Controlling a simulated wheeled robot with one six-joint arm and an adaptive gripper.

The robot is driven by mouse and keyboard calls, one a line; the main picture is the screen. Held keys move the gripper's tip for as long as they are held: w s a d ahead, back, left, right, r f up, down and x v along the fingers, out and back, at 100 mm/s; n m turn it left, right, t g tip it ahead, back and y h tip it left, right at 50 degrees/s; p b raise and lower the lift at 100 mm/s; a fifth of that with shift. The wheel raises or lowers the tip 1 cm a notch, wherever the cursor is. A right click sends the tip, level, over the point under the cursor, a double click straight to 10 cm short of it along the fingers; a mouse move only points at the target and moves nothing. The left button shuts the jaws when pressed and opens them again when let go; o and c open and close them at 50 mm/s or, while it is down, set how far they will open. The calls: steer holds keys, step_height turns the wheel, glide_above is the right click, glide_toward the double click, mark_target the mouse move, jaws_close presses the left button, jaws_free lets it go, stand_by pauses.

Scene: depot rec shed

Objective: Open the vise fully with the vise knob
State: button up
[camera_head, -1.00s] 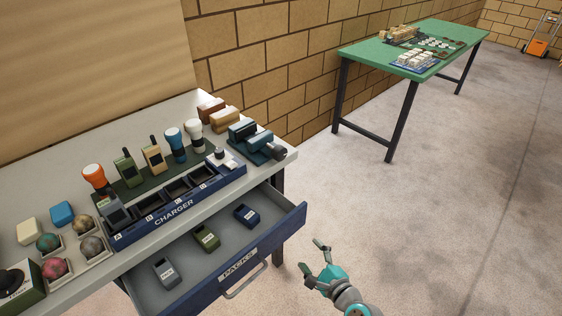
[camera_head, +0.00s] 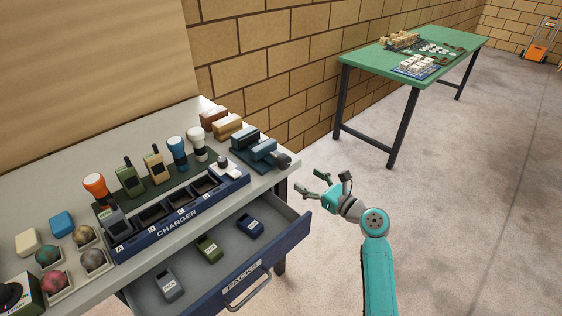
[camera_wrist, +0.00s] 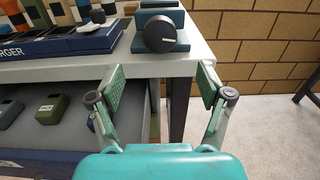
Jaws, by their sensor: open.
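The vise (camera_head: 256,150) is a blue-teal block with two jaws at the right end of the workbench. Its dark round knob (camera_head: 283,160) sticks out at the bench's right edge.
The open drawer (camera_head: 292,238) labelled PACKS juts out below the bench, left of my gripper. The charger (camera_head: 185,225) with several devices stands left of the vise. A green table (camera_head: 362,58) stands at the back. The floor on the right is clear.

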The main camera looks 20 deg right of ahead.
mark_target(287, 165)
steer(key=x, duration=1)
steer(key=shift+w+a, duration=0.15)
steer(key=shift+w, duration=0.2)
steer(key=shift+c, duration=0.2)
steer(key=c, duration=1.1)
